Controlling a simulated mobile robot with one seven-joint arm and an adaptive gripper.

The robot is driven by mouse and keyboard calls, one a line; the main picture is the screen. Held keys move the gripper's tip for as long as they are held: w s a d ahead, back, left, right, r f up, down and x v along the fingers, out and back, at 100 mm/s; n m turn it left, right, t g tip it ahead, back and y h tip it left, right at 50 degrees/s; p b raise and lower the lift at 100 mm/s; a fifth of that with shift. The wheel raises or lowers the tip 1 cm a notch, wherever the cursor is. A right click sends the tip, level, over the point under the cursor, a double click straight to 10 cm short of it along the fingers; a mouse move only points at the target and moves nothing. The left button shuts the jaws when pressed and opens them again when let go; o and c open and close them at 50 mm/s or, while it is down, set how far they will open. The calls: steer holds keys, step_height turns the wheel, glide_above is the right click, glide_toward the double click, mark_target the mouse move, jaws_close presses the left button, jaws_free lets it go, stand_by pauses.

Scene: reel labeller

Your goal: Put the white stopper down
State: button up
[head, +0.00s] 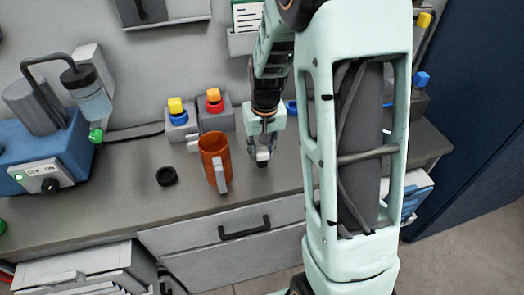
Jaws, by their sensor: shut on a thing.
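My gripper (262,151) points down over the grey counter, just right of the orange mug. It is shut on a small white stopper (263,156), which shows between the fingertips. The stopper looks close to the counter top, but I cannot tell whether it touches it. Part of it is hidden by the fingers.
The orange mug (214,160) stands close to the gripper's left. A black ring-shaped object (166,176) lies left of it. Two button boxes (215,112) stand behind. A blue machine (50,155) fills the left end. The counter (110,192) is clear at the front left.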

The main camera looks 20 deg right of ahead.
mark_target(264, 154)
steer(key=o, duration=1.1)
steer(key=shift+o, duration=0.2)
steer(key=shift+r, duration=0.1)
step_height(264, 154, up, 12)
steer(key=s+p, duration=0.1)
steer(key=shift+s, duration=0.25)
